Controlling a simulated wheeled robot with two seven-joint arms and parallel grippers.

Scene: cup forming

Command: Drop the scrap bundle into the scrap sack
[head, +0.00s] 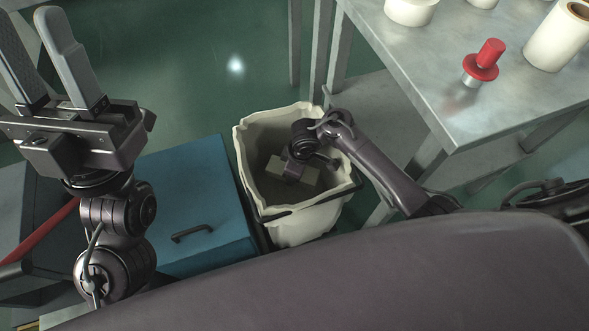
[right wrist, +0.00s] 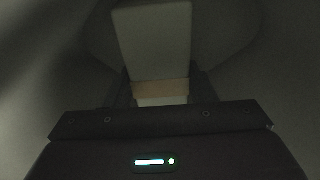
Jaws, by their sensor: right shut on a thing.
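The scrap sack (head: 305,228) is a cream, open-topped bag on a dark frame, in the lower middle of the head view. My right arm reaches down through its mouth, and my right gripper (head: 284,172) is inside it. The right gripper is shut on the scrap bundle, a pale block with a tan band; the bundle (right wrist: 155,45) shows large in the dim right wrist view. In the head view the bundle (head: 308,178) is partly hidden by the gripper. My left gripper (head: 48,62) is raised at the upper left, its fingers apart and empty.
A blue box (head: 205,190) with a black handle stands just left of the sack. A metal table (head: 440,70) at the right bears white rolls (head: 560,38) and a red-handled tool (head: 485,60). Green floor (head: 200,50) is clear behind the sack.

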